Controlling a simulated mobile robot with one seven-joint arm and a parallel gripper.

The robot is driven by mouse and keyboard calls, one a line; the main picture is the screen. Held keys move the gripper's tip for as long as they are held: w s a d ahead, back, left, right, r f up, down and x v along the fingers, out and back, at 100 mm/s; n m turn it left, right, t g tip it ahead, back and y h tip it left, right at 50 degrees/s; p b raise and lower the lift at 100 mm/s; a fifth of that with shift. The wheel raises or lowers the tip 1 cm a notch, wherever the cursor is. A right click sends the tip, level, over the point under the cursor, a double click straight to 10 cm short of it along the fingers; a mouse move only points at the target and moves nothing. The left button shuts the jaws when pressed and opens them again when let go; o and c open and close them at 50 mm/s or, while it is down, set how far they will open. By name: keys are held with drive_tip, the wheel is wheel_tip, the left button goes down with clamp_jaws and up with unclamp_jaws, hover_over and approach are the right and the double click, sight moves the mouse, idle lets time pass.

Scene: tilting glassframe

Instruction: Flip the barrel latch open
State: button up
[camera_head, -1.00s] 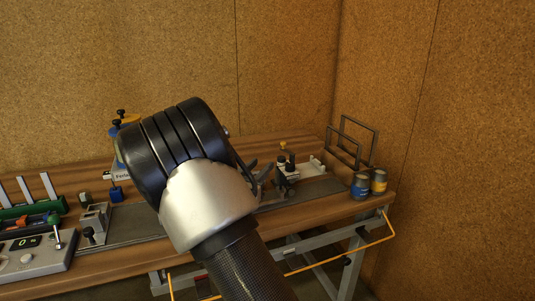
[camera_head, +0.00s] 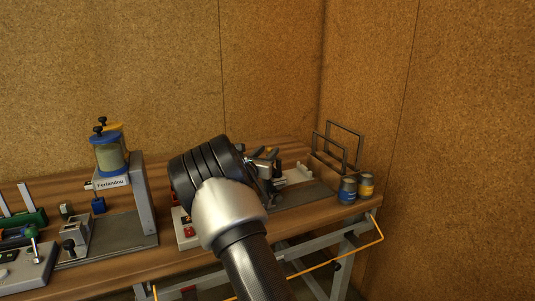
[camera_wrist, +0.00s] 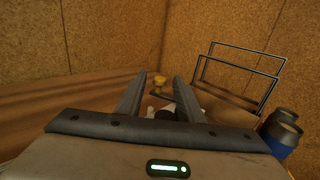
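My gripper (camera_wrist: 158,96) is open, its two grey fingers apart, with no object clearly held. In the head view my gripper (camera_head: 266,154) is partly hidden behind my dark wrist, over the right part of the bench. A small fixture with a white base (camera_head: 298,175) stands just beyond it. A dark rounded part (camera_wrist: 165,115) and pale parts lie lower in the gap, partly hidden by the gripper body. I cannot tell which part is the barrel latch.
Two dark wire frames (camera_head: 343,143) stand at the back right. A blue can (camera_head: 347,190) and a yellow-banded can (camera_head: 366,185) stand at the bench's right end. A blue-lidded container on a stand (camera_head: 108,155) and a grey device (camera_head: 27,265) are at left.

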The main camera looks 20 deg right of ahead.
drive_tip(key=shift+w+d, duration=0.2)
clamp_jaws()
drive_tip(key=shift+w+d+r+m+g+h+p, duration=0.1)
drive_tip(key=shift+w+d+m+g+h+p, duration=0.1)
drive_tip(key=shift+m+g+h+p, duration=0.65)
drive_tip(key=shift+w+d+f+m+g+h+p, duration=0.15)
drive_tip(key=shift+m+g+h+p, duration=0.35)
drive_tip(key=shift+g, duration=0.5)
drive_tip(key=shift+w+d+r+m+g+h+p, duration=0.15)
drive_tip(key=shift+w+d+m+g+h+p, duration=0.1)
drive_tip(key=shift+m+g+h+p, duration=0.5)
drive_tip(key=shift+s, duration=0.1)
unclamp_jaws()
